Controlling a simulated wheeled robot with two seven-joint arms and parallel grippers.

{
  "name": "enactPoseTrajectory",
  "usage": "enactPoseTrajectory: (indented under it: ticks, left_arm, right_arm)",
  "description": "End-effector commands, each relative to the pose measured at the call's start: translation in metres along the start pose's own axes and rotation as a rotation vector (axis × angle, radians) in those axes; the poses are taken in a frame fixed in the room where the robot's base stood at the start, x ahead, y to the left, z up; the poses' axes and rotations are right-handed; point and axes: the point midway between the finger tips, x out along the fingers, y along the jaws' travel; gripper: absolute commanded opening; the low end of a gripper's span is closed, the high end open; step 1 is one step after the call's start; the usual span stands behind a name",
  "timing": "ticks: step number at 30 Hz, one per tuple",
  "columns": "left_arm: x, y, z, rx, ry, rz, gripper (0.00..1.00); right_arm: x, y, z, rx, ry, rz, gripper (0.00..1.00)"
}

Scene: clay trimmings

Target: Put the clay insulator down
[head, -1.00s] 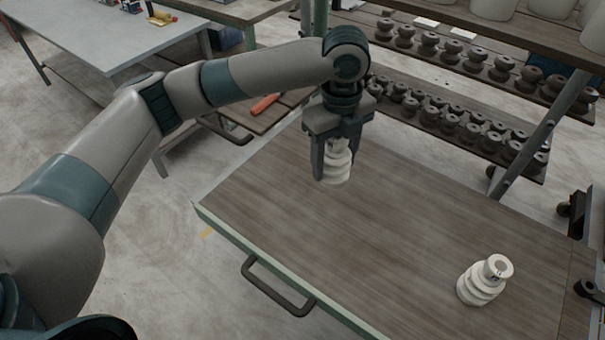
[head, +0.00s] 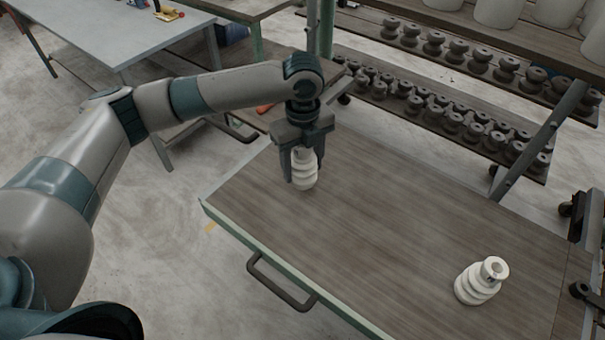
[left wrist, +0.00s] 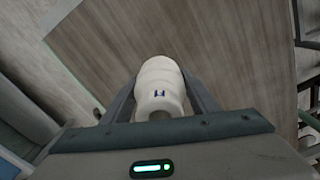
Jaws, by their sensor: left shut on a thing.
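My left gripper (head: 304,180) is shut on a white ribbed clay insulator (head: 305,165) over the far left part of a wooden-topped cart (head: 370,240). The insulator is upright between the two fingers. Its lower end is at or just above the wood; I cannot tell whether it touches. In the left wrist view the insulator (left wrist: 160,85) sits between the fingers, with a small dark blue mark on it. A second white insulator (head: 480,282) stands on the cart top at the right. My right gripper is not in view.
A shelf rack (head: 440,50) with rows of dark insulators stands behind the cart. A grey table (head: 120,40) is at the back left. The cart has a dark handle (head: 280,285) at its front edge. The middle of the cart top is clear.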

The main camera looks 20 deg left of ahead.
Motion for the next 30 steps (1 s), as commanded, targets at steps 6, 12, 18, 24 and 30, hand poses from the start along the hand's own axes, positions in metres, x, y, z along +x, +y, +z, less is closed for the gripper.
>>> enactPoseTrajectory:
  ticks: [6, 12, 18, 24, 30]
  left_arm:
    - [0.02, 0.001, 0.0, -0.001, 0.001, 0.003, 0.13]
    - [0.036, 0.0, 0.0, 0.001, -0.001, -0.001, 0.13]
    - [0.037, 0.0, 0.0, 0.001, -0.001, -0.001, 0.13]
    - [0.04, 0.0, 0.0, 0.0, 0.0, 0.0, 0.13]
    - [0.04, 0.001, -0.001, 0.001, 0.0, 0.001, 0.73]
  right_arm:
    - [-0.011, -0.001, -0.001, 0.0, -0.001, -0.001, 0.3]
    - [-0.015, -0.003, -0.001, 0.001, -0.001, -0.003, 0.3]
    - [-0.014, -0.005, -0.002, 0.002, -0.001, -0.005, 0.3]
    - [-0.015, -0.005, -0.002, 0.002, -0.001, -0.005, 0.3]
    - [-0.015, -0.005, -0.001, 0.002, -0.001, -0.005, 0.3]
